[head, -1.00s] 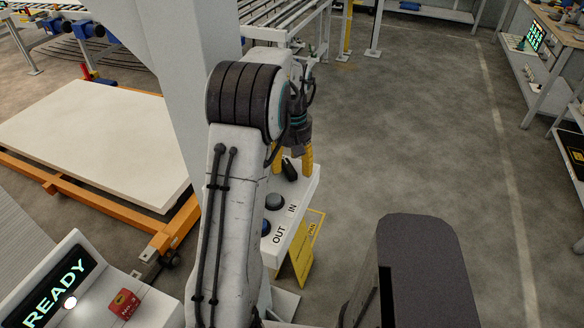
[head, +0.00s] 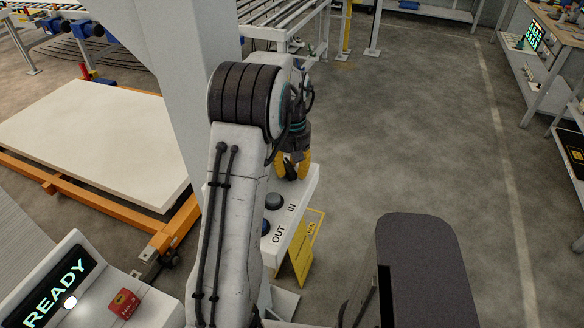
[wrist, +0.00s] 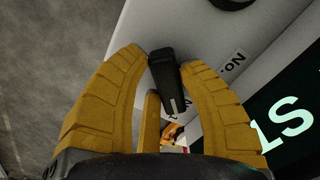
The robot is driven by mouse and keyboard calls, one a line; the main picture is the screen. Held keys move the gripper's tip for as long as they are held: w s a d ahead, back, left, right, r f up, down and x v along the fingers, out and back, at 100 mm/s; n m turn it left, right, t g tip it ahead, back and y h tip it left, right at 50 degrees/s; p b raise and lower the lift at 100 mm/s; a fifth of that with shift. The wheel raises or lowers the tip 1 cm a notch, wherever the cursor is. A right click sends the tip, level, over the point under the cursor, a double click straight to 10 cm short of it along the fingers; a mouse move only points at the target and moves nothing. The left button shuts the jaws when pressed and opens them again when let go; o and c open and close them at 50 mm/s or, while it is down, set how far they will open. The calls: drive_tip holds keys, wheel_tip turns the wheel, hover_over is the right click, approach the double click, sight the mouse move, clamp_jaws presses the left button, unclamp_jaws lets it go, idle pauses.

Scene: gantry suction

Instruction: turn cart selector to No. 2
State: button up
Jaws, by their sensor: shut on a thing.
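The cart selector (wrist: 168,82) is a black knob with a white pointer line, on a white control box (head: 283,222). My gripper (wrist: 158,62) has its yellow fingers on both sides of the knob and is shut on it. In the head view my gripper (head: 291,170) is at the far end of the box, and the knob is mostly hidden between the fingers. A "No." label (wrist: 233,62) shows beside the knob in the wrist view; its number is cut off or hard to read.
A black button (head: 273,201) by "IN" and a blue one (head: 265,227) by "OUT" sit nearer on the box. An orange cart (head: 160,240) with a white slab (head: 95,140) stands left. A READY panel (head: 60,285) is at lower left. Floor at right is clear.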

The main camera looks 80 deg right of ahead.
sight(291, 165)
drive_tip(key=c, duration=0.5)
drive_tip(key=shift+n, duration=0.3)
drive_tip(key=n, duration=0.5)
drive_tip(key=shift+d+n, duration=0.25)
drive_tip(key=shift+n, duration=0.05)
drive_tip(key=n, duration=0.5)
drive_tip(key=shift+w+d+n, duration=0.1)
drive_tip(key=shift+d+n, duration=0.05)
drive_tip(key=shift+n, duration=0.15)
drive_tip(key=shift+f, duration=0.1)
drive_tip(key=o, duration=1.2)
wheel_tip(291, 165, up, 12)
drive_tip(key=shift+r, duration=0.1)
